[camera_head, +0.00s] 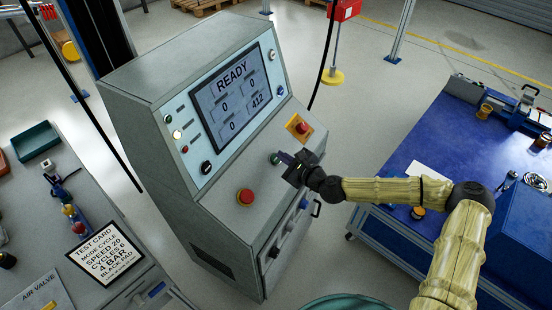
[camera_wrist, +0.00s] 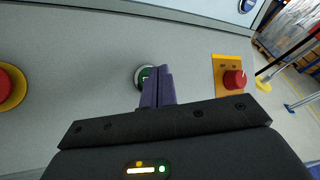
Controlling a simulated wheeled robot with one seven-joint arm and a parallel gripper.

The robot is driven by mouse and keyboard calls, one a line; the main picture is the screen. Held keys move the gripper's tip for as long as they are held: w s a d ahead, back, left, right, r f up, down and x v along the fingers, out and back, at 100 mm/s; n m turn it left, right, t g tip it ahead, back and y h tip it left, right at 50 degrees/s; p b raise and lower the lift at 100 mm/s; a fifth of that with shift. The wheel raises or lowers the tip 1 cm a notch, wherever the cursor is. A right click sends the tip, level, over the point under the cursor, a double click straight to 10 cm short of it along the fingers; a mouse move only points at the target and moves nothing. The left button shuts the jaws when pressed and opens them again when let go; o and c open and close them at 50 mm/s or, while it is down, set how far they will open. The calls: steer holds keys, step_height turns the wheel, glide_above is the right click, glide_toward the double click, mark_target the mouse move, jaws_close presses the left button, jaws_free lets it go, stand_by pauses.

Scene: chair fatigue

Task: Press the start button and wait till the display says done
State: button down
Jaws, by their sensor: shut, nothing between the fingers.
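The grey control console (camera_head: 150,95) stands in the middle of the head view. My gripper (camera_head: 281,156) is shut and empty. In the wrist view its purple fingertips (camera_wrist: 158,72) overlap the green button's right side. I cannot tell whether they touch it.
A test card (camera_head: 104,253) rests on the left bench. A blue workbench (camera_head: 400,160) stands at right, under my arm.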

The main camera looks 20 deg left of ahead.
steer(key=shift+a+f, duration=0.2)
steer(key=shift+f, duration=0.15)
steer(key=shift+a+f+b, duration=0.2)
steer(key=shift+f+b, duration=0.1)
steer(key=shift+b, duration=0.15)
stand_by(0.5)
stand_by(0.4)
steer(key=shift+d+r+p, duration=0.45)
steer(key=shift+r+p, duration=0.05)
steer(key=shift+r, duration=0.2)
steer(key=d+r+p, duration=0.1)
steer(key=r+p, duration=0.1)
steer(key=d+r+p, duration=0.1)
steer(key=r, duration=0.1)
steer(key=shift+s+d+r, duration=0.1)
steer(key=shift+s+d, duration=0.2)
stand_by(0.8)
